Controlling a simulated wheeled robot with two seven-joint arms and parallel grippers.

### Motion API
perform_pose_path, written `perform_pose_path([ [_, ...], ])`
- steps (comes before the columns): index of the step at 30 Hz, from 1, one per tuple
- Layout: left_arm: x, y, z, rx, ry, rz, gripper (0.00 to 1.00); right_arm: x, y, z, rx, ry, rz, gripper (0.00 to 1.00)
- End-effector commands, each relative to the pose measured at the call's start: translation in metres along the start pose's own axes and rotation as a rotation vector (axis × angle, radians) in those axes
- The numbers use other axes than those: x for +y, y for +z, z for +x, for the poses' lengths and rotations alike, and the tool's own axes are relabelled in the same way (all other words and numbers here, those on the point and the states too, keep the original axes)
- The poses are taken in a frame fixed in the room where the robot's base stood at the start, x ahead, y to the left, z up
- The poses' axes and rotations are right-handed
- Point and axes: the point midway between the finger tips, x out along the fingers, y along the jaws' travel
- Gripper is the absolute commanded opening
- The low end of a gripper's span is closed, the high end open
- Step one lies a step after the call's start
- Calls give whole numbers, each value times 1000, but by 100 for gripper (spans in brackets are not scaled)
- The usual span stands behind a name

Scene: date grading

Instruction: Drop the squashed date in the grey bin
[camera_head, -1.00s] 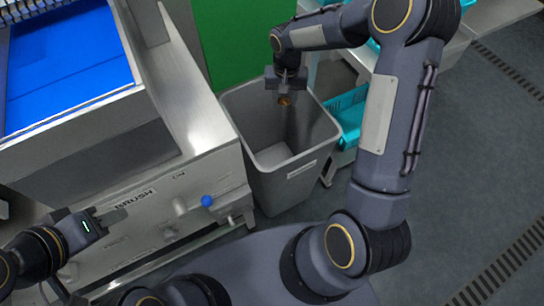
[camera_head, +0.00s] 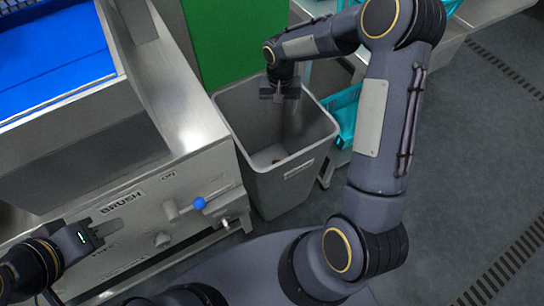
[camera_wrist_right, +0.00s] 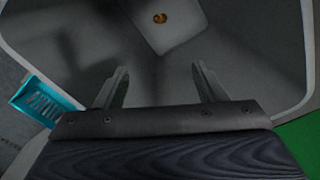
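The squashed date (camera_wrist_right: 160,18) lies on the floor of the grey bin (camera_wrist_right: 215,50) in the right wrist view, small and orange-brown. In the head view it is a small reddish spot (camera_head: 276,161) at the bottom of the grey bin (camera_head: 275,190). My right gripper (camera_head: 280,97) is over the bin's mouth, pointing down. In the right wrist view its two fingers (camera_wrist_right: 158,85) stand well apart with nothing between them. My left gripper (camera_head: 112,229) is at the lower left, beside the steel machine front and away from the bin; its finger gap is unclear.
The steel machine (camera_head: 190,165) with a blue knob (camera_head: 199,203) stands left of the bin. A teal crate (camera_head: 345,112) is right of the bin. A green panel (camera_head: 235,45) is behind it. Open floor lies at the right.

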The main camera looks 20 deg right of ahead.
Motion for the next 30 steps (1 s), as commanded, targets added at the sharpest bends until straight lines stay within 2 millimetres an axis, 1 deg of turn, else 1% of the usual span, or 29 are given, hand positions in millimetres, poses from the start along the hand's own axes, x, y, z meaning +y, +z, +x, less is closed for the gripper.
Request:
perform_pose_path([
  [5,0,0,0,0,0,0,36,0,0,0,0,0,0,64],
  [8,1,-1,-2,0,0,0,36,0,0,-6,2,-1,0,64],
  [11,2,-3,-5,0,0,0,36,0,-1,-21,3,0,1,64],
  [16,5,-6,-12,0,0,0,36,0,-1,-52,5,-1,0,64],
  [21,7,-8,-15,0,0,0,36,0,0,-72,2,0,1,64],
  [24,7,-8,-16,0,0,0,36,0,0,-77,1,-1,0,64],
  [30,7,-8,-15,0,0,0,36,0,0,-78,0,0,0,64],
])
